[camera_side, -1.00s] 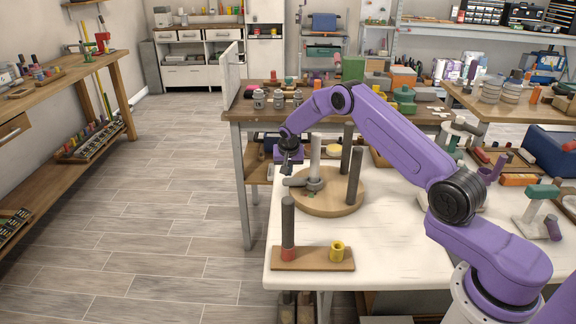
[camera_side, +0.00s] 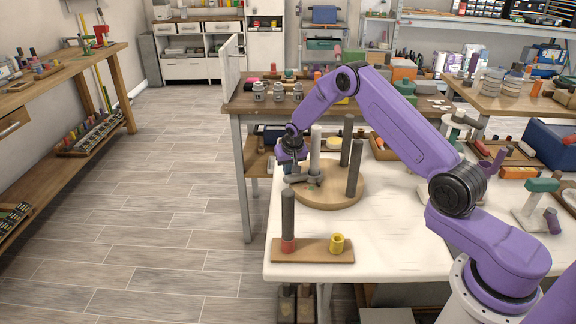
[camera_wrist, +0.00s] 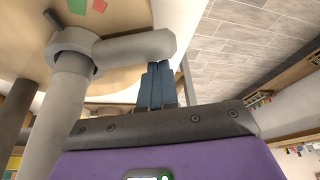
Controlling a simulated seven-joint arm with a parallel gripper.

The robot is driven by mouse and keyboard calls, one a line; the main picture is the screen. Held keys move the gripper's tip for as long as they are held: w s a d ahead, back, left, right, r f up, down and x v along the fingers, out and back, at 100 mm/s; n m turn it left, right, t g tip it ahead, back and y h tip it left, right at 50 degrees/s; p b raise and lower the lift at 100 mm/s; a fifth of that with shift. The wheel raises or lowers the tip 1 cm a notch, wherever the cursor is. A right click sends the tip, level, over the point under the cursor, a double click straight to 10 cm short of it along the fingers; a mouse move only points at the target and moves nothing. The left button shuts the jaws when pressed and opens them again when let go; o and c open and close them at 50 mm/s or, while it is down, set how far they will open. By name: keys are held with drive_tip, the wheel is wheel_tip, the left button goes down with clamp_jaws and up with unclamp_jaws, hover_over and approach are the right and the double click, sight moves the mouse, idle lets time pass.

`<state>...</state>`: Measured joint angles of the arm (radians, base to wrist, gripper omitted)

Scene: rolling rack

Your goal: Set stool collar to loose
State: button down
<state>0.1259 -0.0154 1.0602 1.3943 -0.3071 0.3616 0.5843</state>
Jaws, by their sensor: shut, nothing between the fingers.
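The stool is upside down on the white table, its round wooden seat (camera_side: 340,200) flat with three posts standing up. A grey collar (camera_side: 314,181) sits around the foot of the light grey post (camera_side: 315,148). Its stubby handle (camera_side: 297,178) points left; in the wrist view the handle (camera_wrist: 140,46) points right. A green patch (camera_wrist: 77,5) and a red patch (camera_wrist: 99,6) lie on the seat beside the collar. My gripper (camera_wrist: 158,68) is shut and empty, its fingertips close beside the handle's end. I cannot tell whether they touch it. In the side view my gripper (camera_side: 294,168) is above the seat's left edge.
A wooden board (camera_side: 312,250) with a dark post on a red base and a yellow cup (camera_side: 337,243) lies in front of the stool. A wooden table (camera_side: 240,108) with several jars stands behind. The white tabletop right of the board is clear.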

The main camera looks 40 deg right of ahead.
drive_tip(key=shift+s+a+n, duration=0.2)
drive_tip(key=shift+s+n, duration=0.1)
drive_tip(key=shift+s, duration=0.05)
drive_tip(key=shift+s+a+f, duration=0.1)
drive_tip(key=shift+s+a, duration=0.2)
drive_tip(key=shift+s, duration=0.15)
drive_tip(key=shift+w, duration=0.1)
